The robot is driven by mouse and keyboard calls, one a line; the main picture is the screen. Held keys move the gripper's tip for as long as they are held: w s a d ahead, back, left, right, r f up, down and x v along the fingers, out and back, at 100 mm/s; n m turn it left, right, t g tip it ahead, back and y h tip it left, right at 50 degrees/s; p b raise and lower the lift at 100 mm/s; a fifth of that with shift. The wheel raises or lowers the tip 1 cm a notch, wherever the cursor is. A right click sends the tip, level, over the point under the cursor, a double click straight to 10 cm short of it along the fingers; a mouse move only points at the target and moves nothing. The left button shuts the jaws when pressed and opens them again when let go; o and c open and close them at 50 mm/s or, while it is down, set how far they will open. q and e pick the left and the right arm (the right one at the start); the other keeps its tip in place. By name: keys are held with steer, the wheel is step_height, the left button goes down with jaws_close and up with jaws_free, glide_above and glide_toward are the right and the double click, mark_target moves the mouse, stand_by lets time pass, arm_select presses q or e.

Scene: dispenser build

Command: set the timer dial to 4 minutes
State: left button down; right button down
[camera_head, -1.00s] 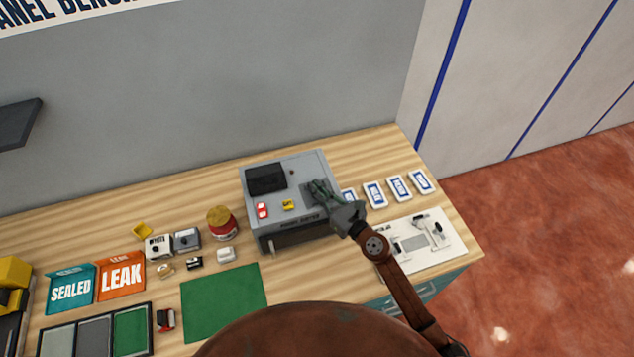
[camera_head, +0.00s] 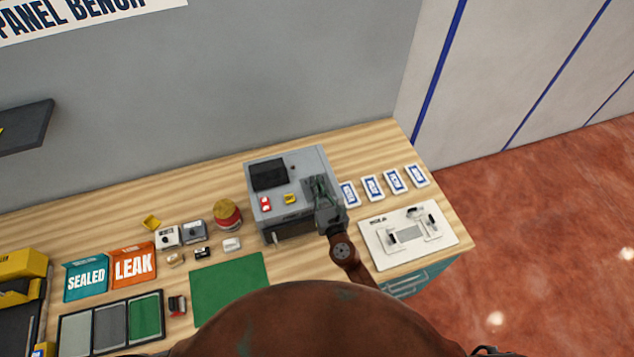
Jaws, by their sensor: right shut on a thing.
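A grey machine (camera_head: 278,213) stands on the wooden bench, with a dark screen (camera_head: 269,175), a red-and-white switch (camera_head: 265,204) and a small yellow part (camera_head: 290,199) on its sloped top. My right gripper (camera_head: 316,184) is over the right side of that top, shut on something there. The timer dial is not visible; the gripper covers that part of the panel, so I cannot read a setting. My left gripper is out of view.
Labelled white cards (camera_head: 372,187) and a white board with fittings (camera_head: 382,243) lie to the right. A red-and-yellow tin (camera_head: 227,214) stands close left of the machine. A green mat (camera_head: 229,287) lies in front.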

steer(key=c, duration=2.1)
jaws_free()
steer(key=v, duration=1.2)
